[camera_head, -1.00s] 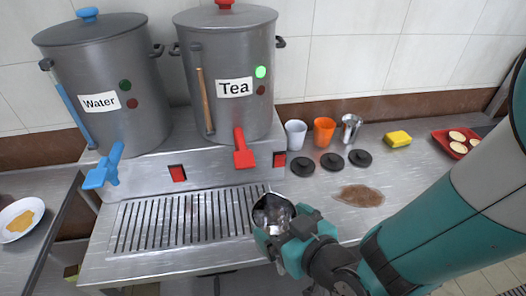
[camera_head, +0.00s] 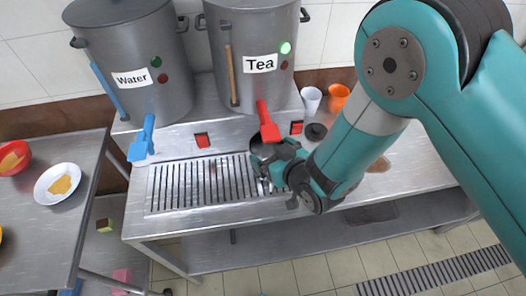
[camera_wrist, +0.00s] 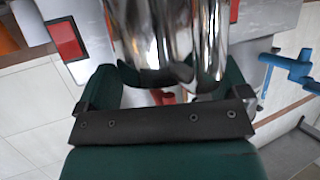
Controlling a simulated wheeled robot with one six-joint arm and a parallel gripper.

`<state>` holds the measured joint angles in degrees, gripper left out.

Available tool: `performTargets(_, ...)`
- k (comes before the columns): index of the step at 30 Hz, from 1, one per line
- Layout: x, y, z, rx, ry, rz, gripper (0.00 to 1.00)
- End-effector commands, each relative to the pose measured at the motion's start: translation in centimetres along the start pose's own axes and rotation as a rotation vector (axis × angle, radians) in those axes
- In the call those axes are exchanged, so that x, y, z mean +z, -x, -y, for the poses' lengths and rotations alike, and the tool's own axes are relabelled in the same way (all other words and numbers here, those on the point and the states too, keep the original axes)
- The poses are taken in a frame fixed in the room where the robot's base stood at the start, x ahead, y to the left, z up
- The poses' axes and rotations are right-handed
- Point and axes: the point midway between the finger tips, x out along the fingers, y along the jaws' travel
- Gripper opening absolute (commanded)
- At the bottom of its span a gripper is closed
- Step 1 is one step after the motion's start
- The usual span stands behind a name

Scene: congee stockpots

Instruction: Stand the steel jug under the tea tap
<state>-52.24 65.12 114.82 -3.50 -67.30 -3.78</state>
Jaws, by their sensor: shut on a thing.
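The steel jug (camera_wrist: 168,40) fills the upper middle of the wrist view, shiny, between the green fingers of my gripper (camera_wrist: 165,85). In the head view my gripper (camera_head: 277,165) is at the right end of the drip grate (camera_head: 200,187). There the jug (camera_head: 257,146) is mostly hidden; its dark mouth shows just below the red tea tap (camera_head: 268,124). I cannot tell whether the mouth is exactly under the spout or whether the jug's base touches the grate. The tea pot (camera_head: 250,90) stands behind, with its green light lit.
The water pot (camera_head: 135,80) with its blue tap (camera_head: 143,140) stands to the left. A white cup (camera_head: 311,98), an orange cup (camera_head: 338,97) and a black lid (camera_head: 315,131) are to the right. A brown spill (camera_head: 379,165) lies partly behind my arm. The grate's left side is clear.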

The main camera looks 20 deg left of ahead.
Motion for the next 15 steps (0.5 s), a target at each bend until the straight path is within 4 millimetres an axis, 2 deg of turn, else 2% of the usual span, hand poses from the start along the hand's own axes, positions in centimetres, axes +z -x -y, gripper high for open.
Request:
performTargets(14,0.77,-0.48,0.26,-0.004,0.002,-0.003,0.50)
performTargets(15,0.83,-0.47,0.26,-0.004,0.002,-0.002,0.95)
